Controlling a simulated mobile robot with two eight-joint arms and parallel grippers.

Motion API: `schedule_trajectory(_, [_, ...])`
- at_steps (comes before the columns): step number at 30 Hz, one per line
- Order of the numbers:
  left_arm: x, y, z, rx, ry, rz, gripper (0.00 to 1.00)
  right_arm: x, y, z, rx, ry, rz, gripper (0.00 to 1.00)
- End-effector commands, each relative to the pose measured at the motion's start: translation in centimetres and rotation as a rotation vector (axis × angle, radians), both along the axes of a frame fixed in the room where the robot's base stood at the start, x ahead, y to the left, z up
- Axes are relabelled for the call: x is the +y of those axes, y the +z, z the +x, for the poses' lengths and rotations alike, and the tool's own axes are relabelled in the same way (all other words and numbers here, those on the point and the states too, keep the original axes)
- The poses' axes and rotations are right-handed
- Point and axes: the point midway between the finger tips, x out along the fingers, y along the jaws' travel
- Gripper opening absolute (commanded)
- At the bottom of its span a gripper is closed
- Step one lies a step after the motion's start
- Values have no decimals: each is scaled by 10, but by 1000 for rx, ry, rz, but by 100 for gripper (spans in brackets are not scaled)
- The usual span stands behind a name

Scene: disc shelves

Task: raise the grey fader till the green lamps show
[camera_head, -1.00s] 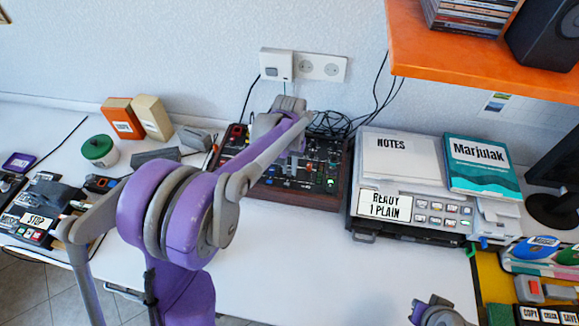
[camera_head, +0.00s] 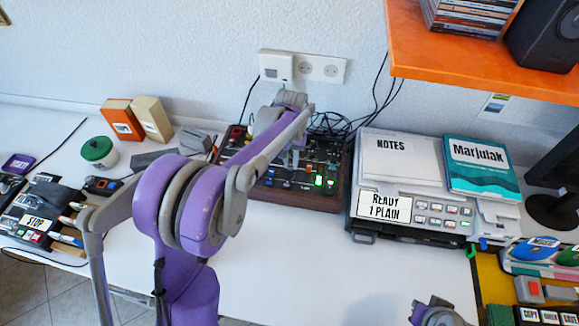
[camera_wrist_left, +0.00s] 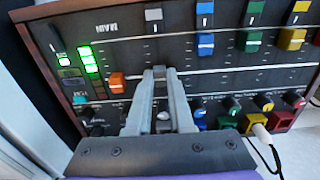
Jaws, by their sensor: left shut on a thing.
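The mixer (camera_head: 322,201) is a dark panel with a brown wooden frame on the white desk. My left gripper (camera_wrist_left: 161,74) is over it, fingers shut on the grey fader, whose cap is mostly hidden between the fingertips. A grey marker (camera_wrist_left: 153,14) tops that column. In the left wrist view a column of green lamps (camera_wrist_left: 89,60) is lit, left of the fingers; green light (camera_head: 319,180) also shows in the head view. An orange fader (camera_wrist_left: 117,80) stands just left of the fingers. Part of my right arm shows at the bottom edge; its fingers do not.
Blue (camera_wrist_left: 205,44), green (camera_wrist_left: 252,41) and yellow (camera_wrist_left: 291,39) faders stand right of the fingers, with several knobs below. A printer-like machine (camera_head: 430,227) stands right of the mixer; cables run behind. An orange shelf (camera_head: 450,60) overhangs at right. The desk front is clear.

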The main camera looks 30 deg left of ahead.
Motion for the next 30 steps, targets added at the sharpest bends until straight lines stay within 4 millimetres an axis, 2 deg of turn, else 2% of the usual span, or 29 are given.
schedule_trajectory(6, [0,0,0,0,0,0,0,0,0,0,0,0,0,0])
schedule_trajectory(7, [0,0,0,0,0,0,23,0,0,0,0,0,0,0])
schedule_trajectory(11, [0,0,0,0,0,0,47,0,0,0,0,0,0,0])
schedule_trajectory(12, [0,0,0,0,0,0,50,0,0,0,0,0,0,0])
schedule_trajectory(23, [0,5,0,0,0,0,50,0,0,0,0,0,0,0])
schedule_trajectory(26, [0,19,0,0,0,0,50,0,2,0,-1,0,0,0])
schedule_trajectory(30, [0,47,0,0,0,0,50,0,4,1,-2,0,0,0])
